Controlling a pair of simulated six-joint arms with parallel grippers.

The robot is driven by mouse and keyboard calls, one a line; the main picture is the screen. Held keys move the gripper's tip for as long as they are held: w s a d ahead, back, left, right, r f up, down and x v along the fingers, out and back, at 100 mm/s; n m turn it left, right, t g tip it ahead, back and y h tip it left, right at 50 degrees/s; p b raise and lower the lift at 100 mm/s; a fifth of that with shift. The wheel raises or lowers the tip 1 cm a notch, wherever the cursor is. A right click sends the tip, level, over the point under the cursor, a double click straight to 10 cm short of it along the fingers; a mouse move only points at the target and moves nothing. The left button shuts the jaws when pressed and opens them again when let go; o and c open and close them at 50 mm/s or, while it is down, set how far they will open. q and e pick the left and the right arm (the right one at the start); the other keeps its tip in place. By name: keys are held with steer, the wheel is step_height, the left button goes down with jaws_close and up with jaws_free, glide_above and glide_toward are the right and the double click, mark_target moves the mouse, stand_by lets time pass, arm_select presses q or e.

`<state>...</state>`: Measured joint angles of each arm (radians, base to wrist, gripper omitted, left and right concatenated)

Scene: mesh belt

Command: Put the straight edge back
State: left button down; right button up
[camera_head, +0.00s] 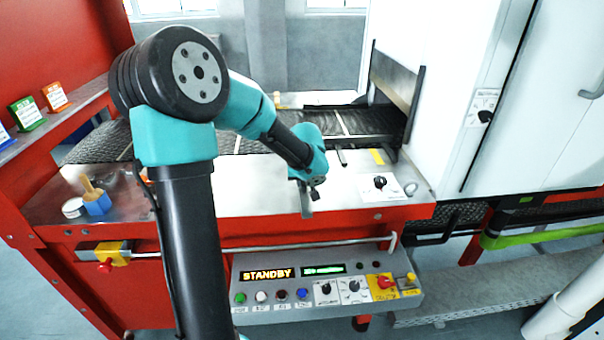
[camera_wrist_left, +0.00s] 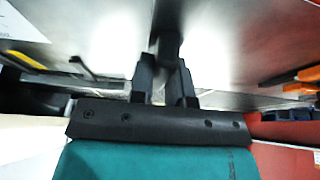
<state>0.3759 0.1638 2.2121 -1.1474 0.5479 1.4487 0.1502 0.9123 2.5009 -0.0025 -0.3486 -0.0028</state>
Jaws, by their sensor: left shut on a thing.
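My left gripper (camera_head: 306,185) is low over the steel table (camera_head: 250,192) in front of the mesh belt (camera_head: 375,125). In the left wrist view its fingers (camera_wrist_left: 165,78) are shut on a dark, narrow bar (camera_wrist_left: 167,45), which I take to be the straight edge. In the head view a grey bar (camera_head: 306,203) shows below the gripper near the table's front edge. Most of the bar is hidden by the gripper, and I cannot tell whether it touches the table. My right gripper is not in view.
A blue holder with a brush (camera_head: 97,203) and a round tin (camera_head: 73,207) stand at the table's left. A knob plate (camera_head: 380,183) and a yellow patch (camera_head: 377,156) are at the right. A rail (camera_head: 270,243) and control panel (camera_head: 320,285) run along the front.

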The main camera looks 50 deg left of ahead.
arm_select(q)
steer(key=w+a, duration=0.4)
steer(key=a, duration=0.1)
steer(key=w+a+f, duration=0.1)
steer(key=w+a, duration=0.1)
steer(key=shift+w+a, duration=0.35)
steer(key=shift+a, duration=0.05)
steer(key=shift+f, duration=1.7)
steer(key=shift+f, duration=0.15)
steer(key=c, duration=1.1)
jaws_free()
